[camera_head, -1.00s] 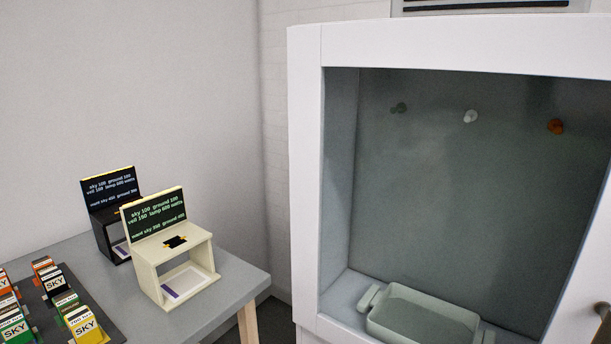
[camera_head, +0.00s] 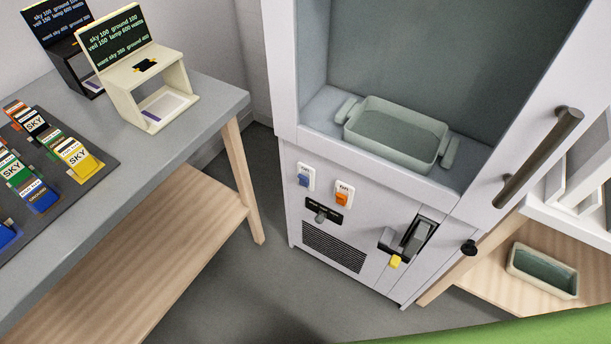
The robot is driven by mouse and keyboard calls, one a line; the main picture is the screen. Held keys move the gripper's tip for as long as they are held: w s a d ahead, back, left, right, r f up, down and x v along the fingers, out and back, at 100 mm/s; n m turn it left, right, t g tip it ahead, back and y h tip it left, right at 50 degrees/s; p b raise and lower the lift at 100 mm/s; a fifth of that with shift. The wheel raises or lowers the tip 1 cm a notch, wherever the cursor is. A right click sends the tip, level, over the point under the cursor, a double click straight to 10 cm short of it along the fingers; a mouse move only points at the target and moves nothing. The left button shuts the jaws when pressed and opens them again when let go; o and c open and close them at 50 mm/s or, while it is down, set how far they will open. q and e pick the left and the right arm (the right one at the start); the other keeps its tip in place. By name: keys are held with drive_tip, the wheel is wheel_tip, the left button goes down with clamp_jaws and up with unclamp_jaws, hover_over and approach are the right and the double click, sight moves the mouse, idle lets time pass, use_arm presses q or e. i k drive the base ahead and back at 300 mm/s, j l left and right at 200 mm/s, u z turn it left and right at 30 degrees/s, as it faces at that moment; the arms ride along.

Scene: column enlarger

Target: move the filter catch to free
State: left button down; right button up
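A white cabinet (camera_head: 344,249) stands in the middle of the view, with controls on its lower front panel. One is a small grey slider or lever (camera_head: 321,215) on a black plate. Another is a recessed black and grey latch (camera_head: 408,238) with a yellow tab (camera_head: 395,261) at its lower end. A blue switch (camera_head: 304,180) and an orange switch (camera_head: 342,198) sit above the slider on white plates. I cannot read which of these is the filter catch. Neither gripper is in view.
A grey table (camera_head: 229,98) at left holds a cream display stand (camera_head: 125,85), a black stand (camera_head: 70,72) and several small cards. A green tray (camera_head: 436,127) sits in the cabinet's opening. A dark door handle (camera_head: 538,158) juts out at right. The floor before the panel is clear.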

sight(396, 258)
drive_tip(key=l+z, duration=0.5)
drive_tip(key=z, duration=0.2)
drive_tip(key=k+j, duration=0.15)
drive_tip(key=k+u, duration=0.05)
drive_tip(key=k, duration=0.1)
